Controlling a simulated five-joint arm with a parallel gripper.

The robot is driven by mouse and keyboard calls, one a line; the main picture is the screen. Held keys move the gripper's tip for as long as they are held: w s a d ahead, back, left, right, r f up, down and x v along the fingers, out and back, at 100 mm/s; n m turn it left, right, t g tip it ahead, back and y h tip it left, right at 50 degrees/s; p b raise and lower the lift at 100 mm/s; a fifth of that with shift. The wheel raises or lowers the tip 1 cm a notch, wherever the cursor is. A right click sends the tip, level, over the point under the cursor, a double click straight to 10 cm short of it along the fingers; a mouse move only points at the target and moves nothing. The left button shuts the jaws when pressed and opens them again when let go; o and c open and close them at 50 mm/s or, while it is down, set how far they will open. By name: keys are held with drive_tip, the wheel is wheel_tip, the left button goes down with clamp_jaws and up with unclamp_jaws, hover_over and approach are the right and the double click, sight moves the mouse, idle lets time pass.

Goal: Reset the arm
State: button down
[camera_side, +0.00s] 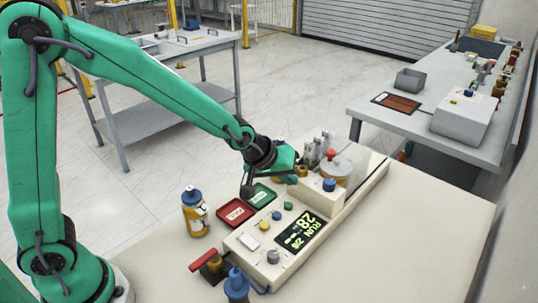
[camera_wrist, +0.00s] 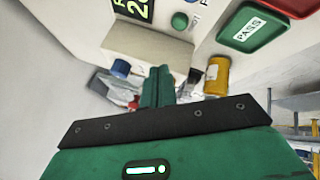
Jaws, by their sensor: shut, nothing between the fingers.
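My green gripper (camera_side: 287,160) is above the rear part of the bench tester (camera_side: 265,252), next to the green tray. In the wrist view its two fingers (camera_wrist: 157,75) are together, with nothing seen between them. The tester has a display, several coloured buttons and, at its far end, a pale round part (camera_side: 336,170) and a blue-topped part (camera_side: 329,186). A yellow cylinder (camera_wrist: 216,76) and a blue-topped part (camera_wrist: 121,68) show beside the fingers in the wrist view. My gripper hides part of the tester's far end.
A red tray (camera_side: 235,213) and green PASS tray (camera_side: 262,196) lie left of the tester. A blue-capped bottle (camera_side: 195,212), a red-handled part (camera_side: 207,264) and a blue-topped object (camera_side: 237,284) stand nearby. The table's right side (camera_side: 425,225) is clear.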

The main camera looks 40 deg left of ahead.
drive_tip(key=s+a+r+m, duration=0.1)
drive_tip(key=s+a+r, duration=0.3)
drive_tip(key=s, duration=0.4)
drive_tip(key=s+a+r+m+g+y, duration=0.1)
drive_tip(key=s+a+r, duration=0.3)
drive_tip(key=s, duration=0.4)
drive_tip(key=s+a+r+m+y, duration=0.1)
drive_tip(key=s+a+r+m, duration=0.2)
drive_tip(key=s, duration=0.5)
drive_tip(key=shift+s+a+r+g, duration=0.15)
drive_tip(key=shift+a+r+g, duration=0.15)
drive_tip(key=shift+a+r, duration=0.55)
